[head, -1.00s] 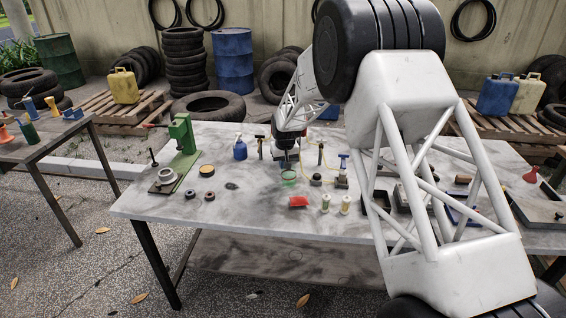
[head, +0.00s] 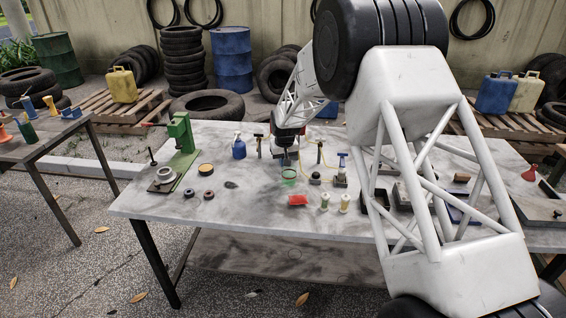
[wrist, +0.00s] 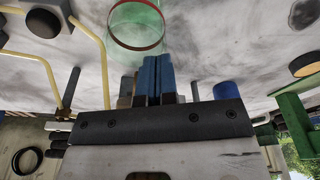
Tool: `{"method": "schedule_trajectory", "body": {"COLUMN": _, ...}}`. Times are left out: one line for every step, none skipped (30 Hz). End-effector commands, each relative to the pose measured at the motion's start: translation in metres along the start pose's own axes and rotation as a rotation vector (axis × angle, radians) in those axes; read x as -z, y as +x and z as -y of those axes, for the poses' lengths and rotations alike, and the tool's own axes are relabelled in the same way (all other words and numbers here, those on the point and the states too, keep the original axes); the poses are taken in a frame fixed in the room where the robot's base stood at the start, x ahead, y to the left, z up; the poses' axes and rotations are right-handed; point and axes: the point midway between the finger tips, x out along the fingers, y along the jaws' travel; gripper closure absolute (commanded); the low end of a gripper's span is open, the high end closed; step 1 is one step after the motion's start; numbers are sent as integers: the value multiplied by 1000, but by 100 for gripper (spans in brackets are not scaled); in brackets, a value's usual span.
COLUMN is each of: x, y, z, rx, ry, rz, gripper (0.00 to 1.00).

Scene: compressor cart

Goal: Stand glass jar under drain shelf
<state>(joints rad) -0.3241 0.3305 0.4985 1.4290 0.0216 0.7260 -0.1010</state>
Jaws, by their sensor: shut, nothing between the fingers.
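The glass jar (head: 288,174) is a small clear green vessel near the middle of the grey table, and it looks upright. My gripper (head: 285,161) is just behind and above the jar in the head view. I cannot clearly pick out the drain shelf; thin yellow tubing (head: 318,146) stands right of my gripper.
A blue bottle (head: 239,148) and green press (head: 183,140) stand to the left. Dark-based small fittings (head: 341,178) stand to the right.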

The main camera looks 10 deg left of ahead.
Motion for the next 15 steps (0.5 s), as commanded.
{"method": "schedule_trajectory", "body": {"x": -1, "y": -1, "z": 0, "rx": 0, "ry": 0, "rz": 1, "gripper": 100}}
{"method": "schedule_trajectory", "body": {"x": -2, "y": -2, "z": 0, "rx": 0, "ry": 0, "rz": 0, "gripper": 100}}
{"method": "schedule_trajectory", "body": {"x": -4, "y": -2, "z": 0, "rx": 0, "ry": 0, "rz": 0, "gripper": 100}}
{"method": "schedule_trajectory", "body": {"x": -6, "y": -2, "z": 0, "rx": 0, "ry": 0, "rz": 0, "gripper": 100}}
{"method": "schedule_trajectory", "body": {"x": -7, "y": -3, "z": 0, "rx": 0, "ry": 0, "rz": -1, "gripper": 100}}
{"method": "schedule_trajectory", "body": {"x": -10, "y": -4, "z": 0, "rx": 0, "ry": 0, "rz": -1, "gripper": 100}}
{"method": "schedule_trajectory", "body": {"x": -12, "y": -4, "z": 0, "rx": 0, "ry": 0, "rz": -2, "gripper": 100}}
{"method": "schedule_trajectory", "body": {"x": -14, "y": -5, "z": 0, "rx": 0, "ry": 0, "rz": -2, "gripper": 100}}
{"method": "schedule_trajectory", "body": {"x": -18, "y": -6, "z": 0, "rx": 0, "ry": 0, "rz": -2, "gripper": 100}}
{"method": "schedule_trajectory", "body": {"x": -21, "y": -6, "z": 0, "rx": 0, "ry": 0, "rz": -2, "gripper": 100}}
{"method": "schedule_trajectory", "body": {"x": -24, "y": -7, "z": 0, "rx": 0, "ry": 0, "rz": -2, "gripper": 100}}
{"method": "schedule_trajectory", "body": {"x": -28, "y": -8, "z": 0, "rx": 0, "ry": 0, "rz": -2, "gripper": 100}}
{"method": "schedule_trajectory", "body": {"x": -31, "y": -8, "z": 0, "rx": 0, "ry": 0, "rz": -2, "gripper": 100}}
{"method": "schedule_trajectory", "body": {"x": -35, "y": -9, "z": 0, "rx": 0, "ry": 0, "rz": -2, "gripper": 100}}
{"method": "schedule_trajectory", "body": {"x": -40, "y": -10, "z": 0, "rx": 0, "ry": 0, "rz": -2, "gripper": 100}}
